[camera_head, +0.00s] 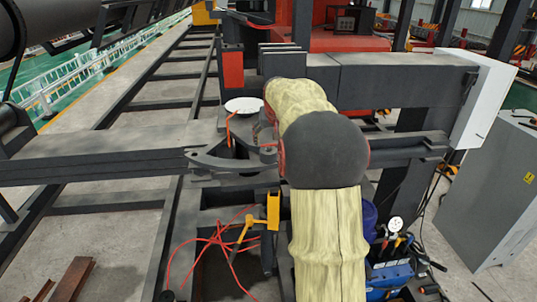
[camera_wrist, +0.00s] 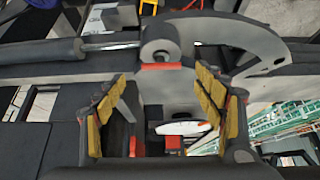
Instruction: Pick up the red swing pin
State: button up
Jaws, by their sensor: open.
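My gripper (camera_wrist: 160,100) is open in the wrist view, with yellow-padded fingers apart at left and right and nothing between the pads. A small red piece (camera_wrist: 160,66) shows just beyond the fingers, against the grey round joint of the swing arm. It may be the red swing pin, but its shape is mostly hidden. In the head view, a small red spot (camera_head: 268,146) shows at the end of the curved grey swing arm (camera_head: 222,163). My sleeved arm hides the gripper there and covers the area to its right.
A white disc (camera_head: 244,105) lies behind the joint. A yellow lever (camera_head: 247,231) and tangled red cables (camera_head: 212,243) hang below the beam. Heavy dark beams (camera_head: 90,157) cross left and right. A blue toolbox (camera_head: 389,275) stands at lower right, near a grey cabinet (camera_head: 492,185).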

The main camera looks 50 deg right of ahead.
aim_at(269, 150)
jog(key=p+x, duration=0.1)
jog(key=x, duration=0.3)
jog(key=shift+w+d+f, duration=0.1)
jog(key=shift+w+f, duration=0.15)
jog(key=shift+f, duration=0.05)
jog(key=shift+c, duration=0.2)
grip_shut()
dwell(0.6)
jog(key=shift+r, duration=0.1)
